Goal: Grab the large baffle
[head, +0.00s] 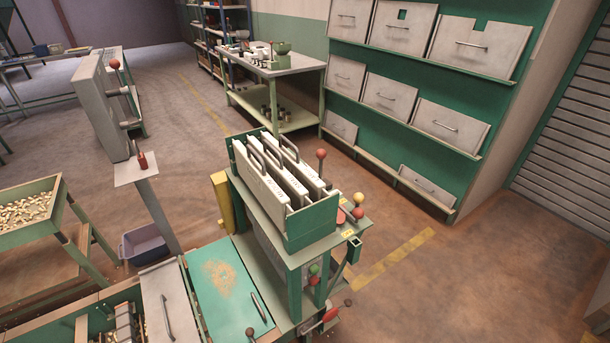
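Several flat grey plates with handles could be baffles, and I cannot tell for certain which is the large baffle. Pale plates (262,187) with dark loop handles stand upright, side by side, in a green open-topped box (312,222) at the centre. Wider grey plates hang or lean on the green wall rack at the upper right. The top right one (479,48) has a notch in its upper edge. A wide plate (452,125) sits in the row below, and a smaller one (428,188) sits at the bottom. Neither of my grippers is in view.
The box stands on a green machine frame with coloured knobs (358,199). A teal lid (226,289) lies in front of it. A tray of nuts (28,211) and a purple bin (145,243) are at left. A workbench (283,64) stands behind. Floor before the rack looks clear.

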